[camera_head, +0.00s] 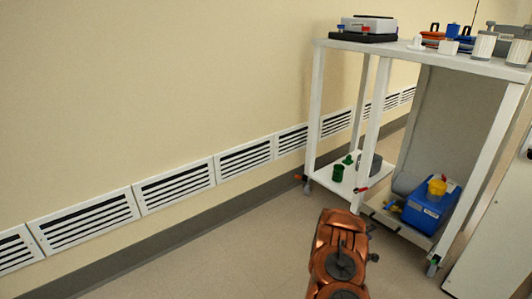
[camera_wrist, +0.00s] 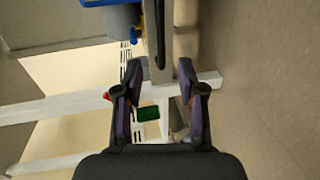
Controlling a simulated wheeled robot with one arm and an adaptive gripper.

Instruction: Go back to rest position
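My gripper (camera_wrist: 158,95) shows in the wrist view with its two dark fingers spread apart and nothing between the tips. Beyond the fingers is the white frame of the cart, and a small green object (camera_wrist: 148,113) shows between them, farther off. In the head view my copper-coloured arm rises from the bottom, in front of the cart; the gripper itself cannot be made out there.
A white cart (camera_head: 395,52) stands at the right with several items on top. Its lower shelf holds green pieces (camera_head: 338,172) and a blue box (camera_head: 430,207) with a yellow container (camera_head: 437,186). A vented wall (camera_head: 90,220) runs along the left. The floor (camera_head: 225,250) at left is clear.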

